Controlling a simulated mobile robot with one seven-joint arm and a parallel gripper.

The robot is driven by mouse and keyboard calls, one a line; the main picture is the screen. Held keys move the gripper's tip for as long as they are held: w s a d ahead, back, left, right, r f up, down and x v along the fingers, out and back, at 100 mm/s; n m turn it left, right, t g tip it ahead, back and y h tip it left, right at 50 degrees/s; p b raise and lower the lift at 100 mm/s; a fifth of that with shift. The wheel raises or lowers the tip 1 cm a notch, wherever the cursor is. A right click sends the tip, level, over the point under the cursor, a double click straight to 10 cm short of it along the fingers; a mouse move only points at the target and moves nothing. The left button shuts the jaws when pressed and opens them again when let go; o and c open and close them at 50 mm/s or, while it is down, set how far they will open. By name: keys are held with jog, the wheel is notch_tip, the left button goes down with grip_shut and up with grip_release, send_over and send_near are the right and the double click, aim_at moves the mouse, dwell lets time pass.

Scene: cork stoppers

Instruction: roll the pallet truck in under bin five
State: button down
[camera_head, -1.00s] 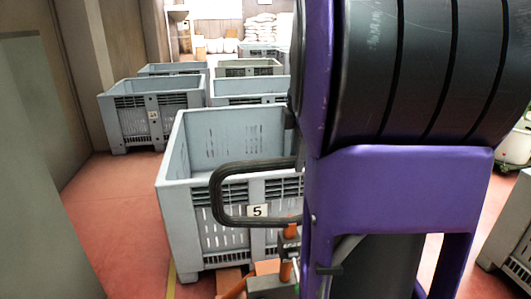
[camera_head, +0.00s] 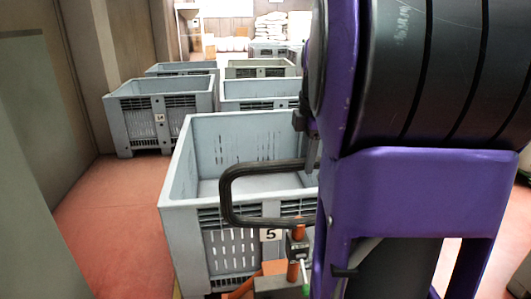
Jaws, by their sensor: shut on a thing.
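Bin five is a grey plastic bin (camera_head: 180,218) with slotted walls and a white "5" tag; it stands close in front, its right side hidden by my arm. The pallet truck shows as a black loop handle (camera_head: 225,195), an orange and dark post and orange bodywork (camera_head: 272,268) low at the bin's front. The handle overlaps the bin's front wall in the picture. My gripper (camera_head: 312,160) is mostly hidden at my purple arm's left edge and is shut on the handle's upper bar. How far the forks reach under the bin cannot be seen.
More grey bins stand behind, one with a tag (camera_head: 118,128) at the left near the wall. A pale panel (camera_head: 30,180) fills the left edge. Red floor (camera_head: 115,215) is clear left of bin five. White sacks (camera_head: 270,25) lie at the back.

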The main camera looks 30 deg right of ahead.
jog(key=shift+w+f, duration=0.1)
dwell(0.4)
jog(key=c, duration=0.5)
grip_release()
jog(key=shift+w, duration=0.2)
jog(key=shift+s, duration=0.1)
jog(key=shift+s+a+r, duration=0.1)
jog(key=shift+s+r, duration=0.1)
jog(key=shift+r, duration=1.05)
jog(key=shift+s+a+r, duration=0.1)
jog(key=shift+s+r, duration=0.15)
jog(key=shift+r, duration=0.95)
jog(key=shift+s+a+r, duration=0.1)
jog(key=shift+s+r, duration=0.1)
jog(key=shift+r, duration=1.05)
